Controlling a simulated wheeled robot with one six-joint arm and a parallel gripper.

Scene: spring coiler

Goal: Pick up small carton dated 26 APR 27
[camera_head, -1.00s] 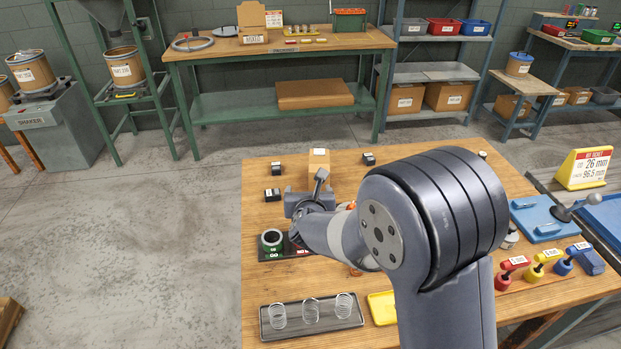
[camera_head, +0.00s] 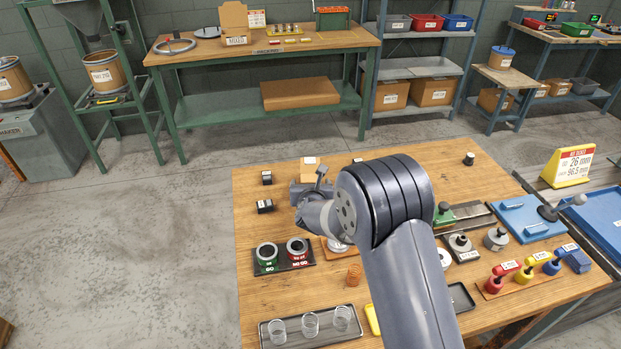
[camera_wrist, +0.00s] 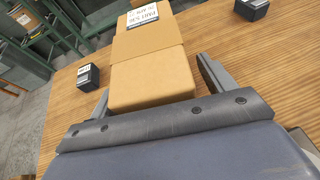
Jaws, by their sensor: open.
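A small tan carton (camera_head: 310,163) with a white label stands near the far left part of the wooden table. In the wrist view the carton (camera_wrist: 150,50) fills the upper middle, its label on the far part of the top; I cannot read the date surely. My gripper (camera_wrist: 152,80) is open, with one finger on each side of the carton's near end. A gap shows at the left finger; I cannot tell whether the right finger touches. In the head view my gripper (camera_head: 309,188) is at the carton's near side and hides its lower part.
Small black labelled blocks stand beside the carton, at left (camera_head: 266,177), nearer left (camera_head: 265,206) and right (camera_head: 357,160). A ring gauge stand (camera_head: 285,262), a spring tray (camera_head: 270,333) and coloured-handled tools (camera_head: 523,272) are nearer on the table. The floor at left is clear.

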